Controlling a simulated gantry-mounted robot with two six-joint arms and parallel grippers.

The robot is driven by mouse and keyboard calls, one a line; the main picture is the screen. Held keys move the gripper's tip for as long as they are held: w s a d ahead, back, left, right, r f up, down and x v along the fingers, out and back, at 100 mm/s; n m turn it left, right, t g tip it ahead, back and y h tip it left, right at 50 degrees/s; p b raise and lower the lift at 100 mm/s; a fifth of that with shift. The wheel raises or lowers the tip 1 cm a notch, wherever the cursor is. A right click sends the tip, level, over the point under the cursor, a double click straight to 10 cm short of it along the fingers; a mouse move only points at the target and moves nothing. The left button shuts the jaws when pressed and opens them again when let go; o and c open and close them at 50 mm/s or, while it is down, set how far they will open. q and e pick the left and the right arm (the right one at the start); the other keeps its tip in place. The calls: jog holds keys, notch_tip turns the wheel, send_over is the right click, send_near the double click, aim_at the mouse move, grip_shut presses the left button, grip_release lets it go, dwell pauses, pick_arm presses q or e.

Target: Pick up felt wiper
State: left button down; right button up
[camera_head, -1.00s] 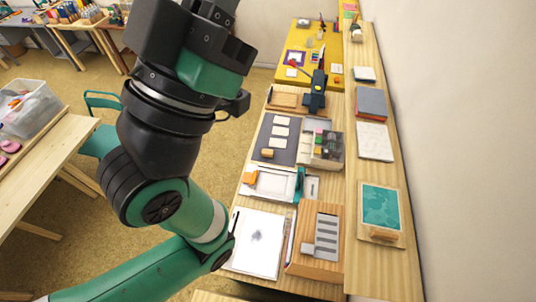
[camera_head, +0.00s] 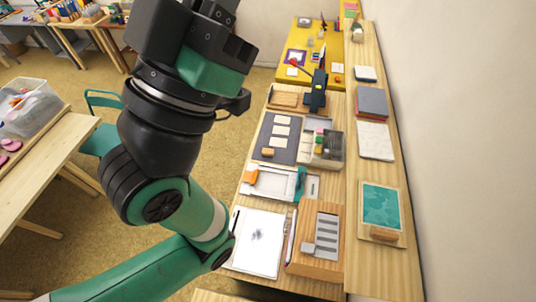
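My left arm rises from the lower left and fills the left middle of the head view. Its dark wrist end stands at the top, and its fingertips cannot be made out. My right gripper is not in view. I cannot tell for sure which item is the felt wiper. A small orange block (camera_head: 251,174) lies at the left end of a white tray (camera_head: 275,184). A small wooden block (camera_head: 267,152) lies on a dark grey mat (camera_head: 289,152). A teal upright piece (camera_head: 300,184) stands at the right of the white tray. My arm is apart from these.
A white sheet (camera_head: 256,242) with a dark smudge lies beside a wooden box with grey strips (camera_head: 326,236). A divided clear box (camera_head: 323,149) and a dark stamp-like device (camera_head: 316,92) stand further back. A raised shelf (camera_head: 377,275) runs along the wall.

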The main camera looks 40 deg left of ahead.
pick_arm(q)
jog(key=shift+c, duration=1)
grip_release()
